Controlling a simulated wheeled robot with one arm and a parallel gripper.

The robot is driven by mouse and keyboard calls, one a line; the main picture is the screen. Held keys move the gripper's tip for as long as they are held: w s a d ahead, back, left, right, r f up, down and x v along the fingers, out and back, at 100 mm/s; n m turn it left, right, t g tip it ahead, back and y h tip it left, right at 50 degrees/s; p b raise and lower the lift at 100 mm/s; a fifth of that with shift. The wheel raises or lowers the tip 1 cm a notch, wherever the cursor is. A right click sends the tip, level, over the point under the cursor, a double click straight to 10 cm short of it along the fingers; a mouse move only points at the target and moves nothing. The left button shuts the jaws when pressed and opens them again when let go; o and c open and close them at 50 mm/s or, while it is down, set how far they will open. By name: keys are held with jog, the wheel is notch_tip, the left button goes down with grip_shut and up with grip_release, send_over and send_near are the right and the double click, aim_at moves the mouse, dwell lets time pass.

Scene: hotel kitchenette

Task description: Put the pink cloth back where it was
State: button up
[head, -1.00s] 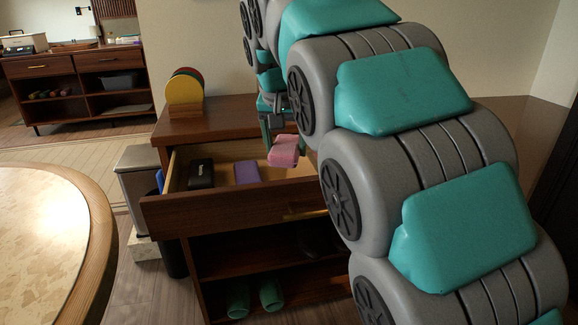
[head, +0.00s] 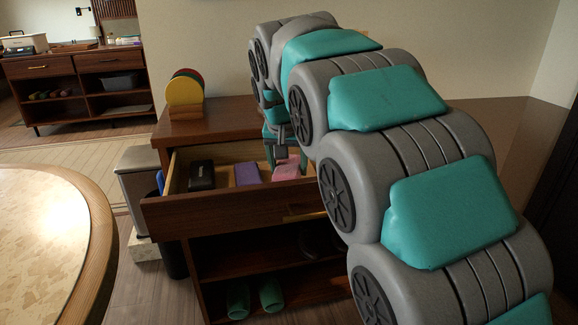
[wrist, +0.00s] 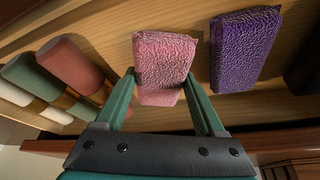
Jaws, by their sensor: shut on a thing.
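The pink cloth (head: 287,172) is a folded, textured block. It is inside the open drawer (head: 235,211), right of the purple cloth (head: 247,174). My gripper (wrist: 161,82) is shut on the pink cloth, which shows between its fingers in the wrist view (wrist: 164,62). The purple cloth lies beside it, a small gap apart, also in the wrist view (wrist: 245,48). My arm hides the drawer's right part in the head view. I cannot tell whether the pink cloth touches the drawer floor.
A black case (head: 201,175) lies at the drawer's left. In the wrist view, a green roll (wrist: 42,72) and a reddish roll (wrist: 70,64) lie on the pink cloth's other side. Colored round discs (head: 184,90) stand on the cabinet top. Green slippers (head: 270,295) sit below. A round table (head: 45,240) is at left.

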jog(key=shift+w+d, duration=0.1)
jog(key=shift+w, duration=0.5)
jog(key=shift+f, duration=0.6)
jog(key=o, duration=1.3)
jog(key=shift+f, duration=0.1)
jog(key=v, duration=1.2)
